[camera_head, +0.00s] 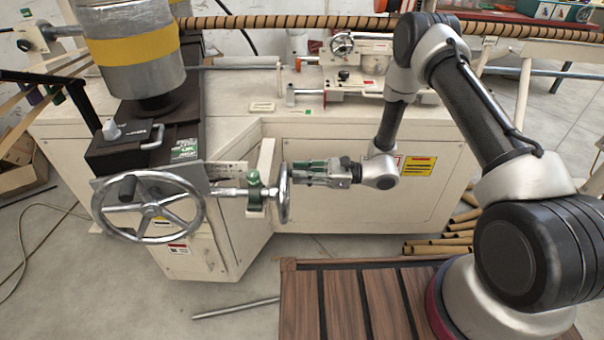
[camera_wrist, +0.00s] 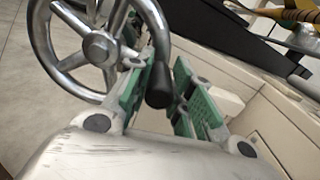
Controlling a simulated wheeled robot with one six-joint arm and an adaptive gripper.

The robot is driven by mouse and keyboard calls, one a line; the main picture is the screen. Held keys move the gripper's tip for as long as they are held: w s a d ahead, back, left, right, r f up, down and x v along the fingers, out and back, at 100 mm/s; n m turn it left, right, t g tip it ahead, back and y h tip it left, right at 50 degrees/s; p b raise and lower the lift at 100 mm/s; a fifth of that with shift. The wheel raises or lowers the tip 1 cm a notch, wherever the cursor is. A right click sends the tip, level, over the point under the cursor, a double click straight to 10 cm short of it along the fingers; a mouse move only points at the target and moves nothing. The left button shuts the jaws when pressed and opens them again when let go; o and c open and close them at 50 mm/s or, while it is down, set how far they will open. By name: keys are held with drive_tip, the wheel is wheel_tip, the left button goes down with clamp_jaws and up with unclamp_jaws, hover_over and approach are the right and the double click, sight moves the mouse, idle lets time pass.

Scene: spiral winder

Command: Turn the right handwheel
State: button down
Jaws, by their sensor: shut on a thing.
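The right handwheel (camera_head: 283,196) is a chrome wheel seen nearly edge-on in the head view, at the right end of a shaft. In the wrist view the handwheel (camera_wrist: 99,47) shows its spokes and hub at upper left. Its black handle (camera_wrist: 159,86) points toward the wrist camera. My gripper (camera_head: 296,172) reaches the wheel from the right. In the wrist view my gripper (camera_wrist: 168,92) has its green-padded fingers on both sides of the handle, shut on it. The far fingertips are partly hidden by the handle and rim.
A larger left handwheel (camera_head: 148,206) with a black knob stands left of the right one. A green-capped shaft block (camera_head: 255,191) is close beside my gripper. The cream machine cabinet (camera_head: 340,190) stands behind. A slatted wooden platform (camera_head: 345,305) is in front.

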sight(287, 168)
drive_tip(key=r+n, duration=0.1)
drive_tip(key=n, duration=0.1)
drive_tip(key=s+r+n, duration=0.1)
drive_tip(key=r+n, duration=0.1)
drive_tip(key=shift+n, duration=0.3)
drive_tip(key=s+r+n, duration=0.1)
drive_tip(key=n, duration=0.2)
drive_tip(key=s+r+n, duration=0.1)
drive_tip(key=s+n, duration=0.1)
drive_tip(key=n, duration=0.1)
drive_tip(key=s+r+n, duration=0.1)
drive_tip(key=n, duration=0.2)
drive_tip(key=shift+s+a+r, duration=0.1)
drive_tip(key=shift+s+r, duration=0.15)
drive_tip(key=shift+s+r+n, duration=0.1)
drive_tip(key=shift+s+n, duration=1)
drive_tip(key=shift+n, duration=0.5)
drive_tip(key=c, duration=1.3)
unclamp_jaws()
drive_tip(key=shift+o, duration=0.2)
